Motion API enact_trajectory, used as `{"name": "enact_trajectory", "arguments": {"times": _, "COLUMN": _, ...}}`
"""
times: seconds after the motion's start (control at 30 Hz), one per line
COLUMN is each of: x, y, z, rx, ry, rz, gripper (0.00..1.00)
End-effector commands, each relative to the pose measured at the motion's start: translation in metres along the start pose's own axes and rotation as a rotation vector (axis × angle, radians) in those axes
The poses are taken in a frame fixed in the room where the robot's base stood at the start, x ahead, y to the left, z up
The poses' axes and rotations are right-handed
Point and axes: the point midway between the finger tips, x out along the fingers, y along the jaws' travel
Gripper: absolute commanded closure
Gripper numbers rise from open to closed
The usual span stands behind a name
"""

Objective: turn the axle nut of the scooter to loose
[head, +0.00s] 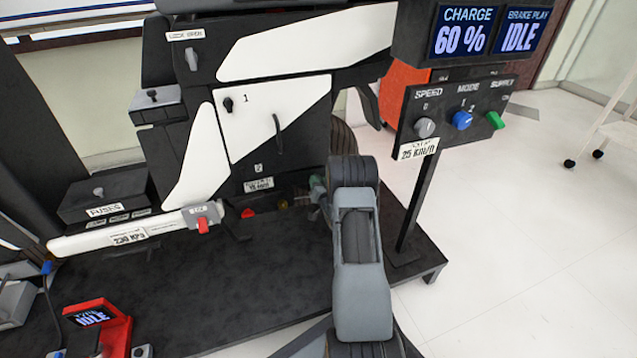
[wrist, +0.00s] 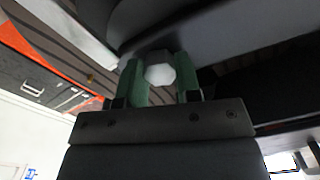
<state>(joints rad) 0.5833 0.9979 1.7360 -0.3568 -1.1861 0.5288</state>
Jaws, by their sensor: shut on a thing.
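The axle nut (wrist: 160,75) shows in the wrist view as a pale hexagonal head on a grey mount. My gripper (wrist: 157,65) has its green fingers closed on either side of the nut. In the head view the gripper (head: 318,190) is mostly hidden behind my own arm, low beside the scooter's rear wheel, and the nut cannot be seen there. The scooter (head: 190,165), black with white panels, stands on a dark platform. How far the nut is turned cannot be told.
A post with a control panel (head: 455,115) and a display (head: 490,35) stands right of my arm.

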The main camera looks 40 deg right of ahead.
Motion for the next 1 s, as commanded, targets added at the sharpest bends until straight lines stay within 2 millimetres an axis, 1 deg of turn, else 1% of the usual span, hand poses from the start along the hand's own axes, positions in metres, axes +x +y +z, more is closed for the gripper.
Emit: {"name": "enact_trajectory", "arguments": {"times": 1.0, "x": -0.0003, "y": 0.0012, "z": -0.0002, "rx": -0.963, "ry": 0.0, "rz": 0.0, "gripper": 0.92}}
